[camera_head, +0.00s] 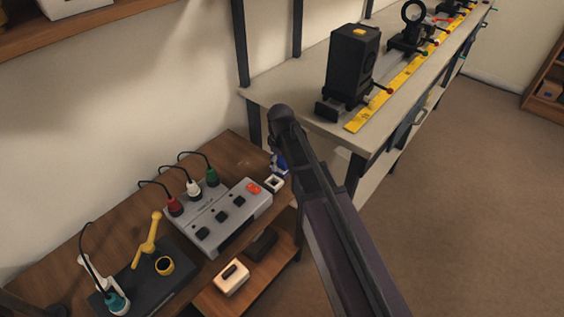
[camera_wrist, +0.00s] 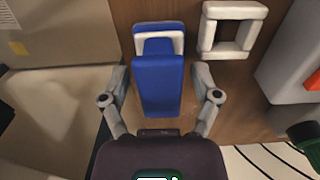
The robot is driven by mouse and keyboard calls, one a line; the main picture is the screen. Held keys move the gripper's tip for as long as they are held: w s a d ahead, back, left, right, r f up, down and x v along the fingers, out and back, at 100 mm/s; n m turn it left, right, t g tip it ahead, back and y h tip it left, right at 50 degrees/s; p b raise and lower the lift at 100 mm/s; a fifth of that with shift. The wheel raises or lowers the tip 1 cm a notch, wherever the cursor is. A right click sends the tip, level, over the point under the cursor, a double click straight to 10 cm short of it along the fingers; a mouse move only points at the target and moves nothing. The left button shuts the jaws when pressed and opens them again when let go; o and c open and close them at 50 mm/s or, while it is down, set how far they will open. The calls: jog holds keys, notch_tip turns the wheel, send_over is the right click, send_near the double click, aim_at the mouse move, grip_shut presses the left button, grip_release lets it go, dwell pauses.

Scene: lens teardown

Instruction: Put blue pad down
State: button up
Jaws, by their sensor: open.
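The blue pad (camera_wrist: 158,88) shows in the wrist view between the two fingers of my gripper (camera_wrist: 160,76). The fingers stand apart, with a gap on each side of the pad. The pad's far end lies over or against a white and blue piece (camera_wrist: 158,30); I cannot tell how they touch. In the head view a bit of blue (camera_head: 279,161) shows beside my arm, which hides most of the pad and my gripper.
A white square frame (camera_wrist: 232,28) lies right of the pad on the wooden table. A grey box (camera_head: 228,215) with plugs and cables stands nearby. The long bench (camera_head: 275,88) with a black device (camera_head: 352,62) rises behind my arm.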

aim_at(281, 158)
notch_tip(281, 158, up, 12)
jog(key=p, duration=1.2)
jog(key=shift+r, duration=0.1)
dwell(0.7)
jog(key=s+d+m, duration=0.5)
jog(key=s+d, duration=0.1)
jog(key=d, duration=0.3)
jog(key=s+d+m, duration=0.5)
jog(key=s+d, duration=0.2)
jog(key=d, duration=0.3)
jog(key=shift+d, duration=0.3)
notch_tip(281, 158, up, 10)
jog(key=p, duration=1)
jog(key=shift+r, duration=0.25)
